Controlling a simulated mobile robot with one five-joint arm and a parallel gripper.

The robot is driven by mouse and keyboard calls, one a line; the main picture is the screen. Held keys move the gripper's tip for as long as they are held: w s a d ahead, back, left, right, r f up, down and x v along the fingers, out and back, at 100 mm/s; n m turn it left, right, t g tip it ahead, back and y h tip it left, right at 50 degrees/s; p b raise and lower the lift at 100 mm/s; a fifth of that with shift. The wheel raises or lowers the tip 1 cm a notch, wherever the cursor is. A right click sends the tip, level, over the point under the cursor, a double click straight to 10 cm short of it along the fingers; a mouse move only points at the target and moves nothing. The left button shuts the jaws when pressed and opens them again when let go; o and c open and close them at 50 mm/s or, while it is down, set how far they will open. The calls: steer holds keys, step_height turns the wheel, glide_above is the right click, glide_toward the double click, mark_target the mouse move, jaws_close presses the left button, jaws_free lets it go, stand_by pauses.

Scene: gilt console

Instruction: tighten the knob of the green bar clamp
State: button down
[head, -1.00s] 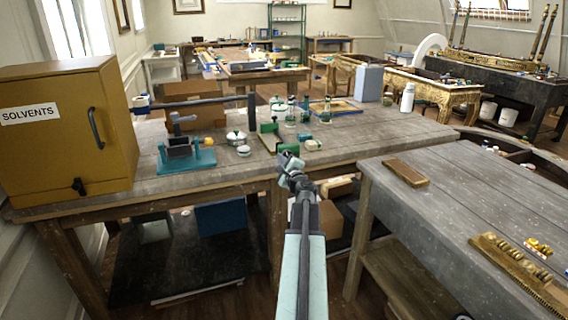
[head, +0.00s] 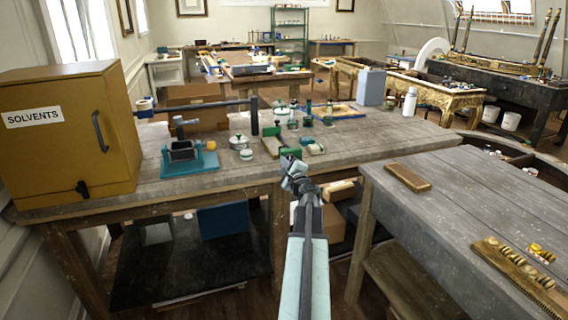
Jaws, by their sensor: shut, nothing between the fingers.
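The green bar clamp (head: 271,131) lies on the long grey wooden bench, with green ends and a wood-coloured strip between them. Its near green end (head: 290,152) is just behind the tip of my gripper in the picture. The knob is too small to make out, or is hidden by my gripper. My gripper (head: 287,163) is shut and empty at the bench's front edge. I cannot tell whether it touches the clamp.
A teal vise (head: 188,160) and white lidded jars (head: 239,142) stand left of the clamp. Green-topped bottles (head: 328,115) stand behind it. The yellow solvents cabinet (head: 65,135) is far left. A second bench (head: 470,200) is at right, mostly clear.

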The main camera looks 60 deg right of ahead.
steer(key=shift+s+d+r+p, duration=0.25)
steer(key=shift+d+r+p, duration=0.05)
steer(key=shift+r+p, duration=0.3)
steer(key=shift+s+d+r, duration=0.15)
steer(key=shift+r, duration=0.15)
steer(key=shift+s+d, duration=0.1)
steer(key=shift+d, duration=0.05)
steer(key=shift+a+r+p, duration=0.2)
steer(key=shift+r+p, duration=0.2)
steer(key=shift+p, duration=0.25)
steer(key=shift+a, duration=0.1)
steer(key=v, duration=0.5)
steer(key=shift+s+a, duration=0.25)
steer(key=shift+a, duration=0.05)
